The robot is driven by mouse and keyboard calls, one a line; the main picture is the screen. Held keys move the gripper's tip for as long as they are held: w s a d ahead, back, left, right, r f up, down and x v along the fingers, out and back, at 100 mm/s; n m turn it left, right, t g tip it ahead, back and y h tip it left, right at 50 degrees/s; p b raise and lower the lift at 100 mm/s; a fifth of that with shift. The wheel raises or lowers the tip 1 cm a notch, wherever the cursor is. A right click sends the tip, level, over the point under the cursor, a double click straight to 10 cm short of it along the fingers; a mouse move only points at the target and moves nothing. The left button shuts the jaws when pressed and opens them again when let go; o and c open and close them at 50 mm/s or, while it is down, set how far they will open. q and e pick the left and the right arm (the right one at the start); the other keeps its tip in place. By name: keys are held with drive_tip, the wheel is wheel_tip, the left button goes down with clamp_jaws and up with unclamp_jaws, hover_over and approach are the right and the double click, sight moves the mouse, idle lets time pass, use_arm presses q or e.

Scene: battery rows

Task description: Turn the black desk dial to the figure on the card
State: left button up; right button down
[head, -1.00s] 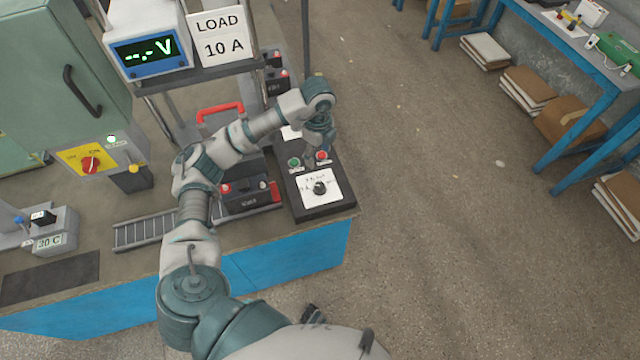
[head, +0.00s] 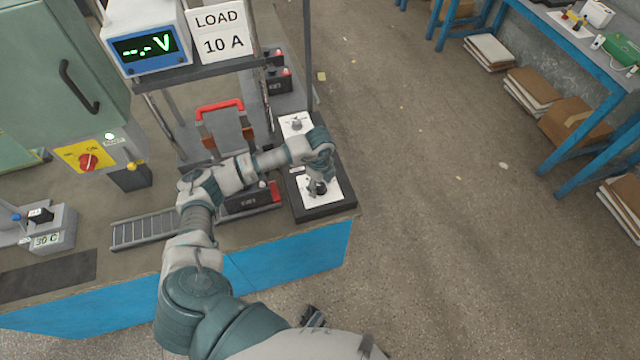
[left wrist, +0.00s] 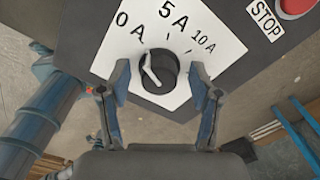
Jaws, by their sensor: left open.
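The card (head: 222,45) on the stand reads LOAD 10 A. The black dial (left wrist: 159,72) sits on a white plate (left wrist: 110,62) marked 0 A, 5 A and 10 A. Its white pointer line lies toward the 0 A side. My left gripper (left wrist: 159,78) is open, with one finger on each side of the dial; I cannot tell whether they touch it. In the head view my left gripper (head: 319,183) is over the dial's plate (head: 330,198) and partly hides the dial.
A red button (left wrist: 297,5) labelled STOP is beside the dial plate. A second knob (head: 297,124) is farther back on the black box. A battery with a red end (head: 274,192) stands left of the box. A meter (head: 148,45) reads "--.- V".

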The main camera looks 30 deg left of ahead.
use_arm(q)
drive_tip(key=c, duration=1.1)
drive_tip(key=shift+c, duration=0.2)
